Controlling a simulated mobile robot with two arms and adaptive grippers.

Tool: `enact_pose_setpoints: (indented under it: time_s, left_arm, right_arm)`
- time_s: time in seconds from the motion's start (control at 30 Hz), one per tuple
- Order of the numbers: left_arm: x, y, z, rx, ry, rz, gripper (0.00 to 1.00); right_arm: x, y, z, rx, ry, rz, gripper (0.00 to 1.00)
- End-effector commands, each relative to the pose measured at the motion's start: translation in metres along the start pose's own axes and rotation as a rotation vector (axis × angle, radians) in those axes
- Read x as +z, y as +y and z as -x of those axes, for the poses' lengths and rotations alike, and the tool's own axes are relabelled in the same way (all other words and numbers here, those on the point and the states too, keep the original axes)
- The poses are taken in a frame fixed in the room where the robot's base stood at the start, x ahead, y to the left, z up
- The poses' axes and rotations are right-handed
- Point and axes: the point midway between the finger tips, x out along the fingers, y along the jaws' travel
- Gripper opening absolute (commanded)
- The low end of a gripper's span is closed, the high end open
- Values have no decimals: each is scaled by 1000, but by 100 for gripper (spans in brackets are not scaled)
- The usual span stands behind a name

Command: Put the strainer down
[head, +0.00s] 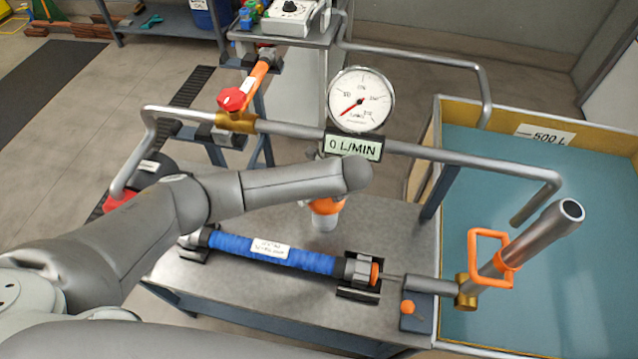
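I cannot pick out the strainer for certain. An orange-and-white part (326,212) stands on the grey metal table (380,225) below the gauge, its top hidden behind my grey arm. A blue ribbed cylinder (290,254) with a white label lies across dark supports on the same table, and I cannot tell whether it is the strainer. My arm reaches in from the left above the table and ends in a rounded joint below the flow display. Neither gripper's fingers show. What either gripper holds is hidden.
A round gauge (361,100) and a display reading 0 L/MIN (353,146) sit on a grey pipe (450,156). A blue tank (600,165) marked 500 L stands right. An orange-handled lever (489,262) juts over its edge. A red-knobbed valve (231,100) is behind my arm.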

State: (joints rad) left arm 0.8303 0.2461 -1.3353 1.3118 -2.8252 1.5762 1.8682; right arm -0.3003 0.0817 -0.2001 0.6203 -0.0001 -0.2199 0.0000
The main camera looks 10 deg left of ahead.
Motion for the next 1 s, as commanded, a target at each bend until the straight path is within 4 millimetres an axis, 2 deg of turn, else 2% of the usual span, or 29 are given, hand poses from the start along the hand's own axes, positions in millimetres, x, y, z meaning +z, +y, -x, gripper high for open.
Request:
enact_pose_setpoints:
  time_s: [0.1, 0.4, 0.6, 0.77, 1.0]
  left_arm:
    - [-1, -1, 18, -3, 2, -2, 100]
    - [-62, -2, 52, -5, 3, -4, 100]
    - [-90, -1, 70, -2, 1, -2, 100]
    - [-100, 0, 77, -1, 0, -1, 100]
    - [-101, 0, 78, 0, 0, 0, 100]
  right_arm:
    - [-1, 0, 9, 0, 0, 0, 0]
    - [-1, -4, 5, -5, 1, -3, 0]
    - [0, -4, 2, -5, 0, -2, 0]
    - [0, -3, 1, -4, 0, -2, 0]
    - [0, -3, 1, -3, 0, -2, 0]
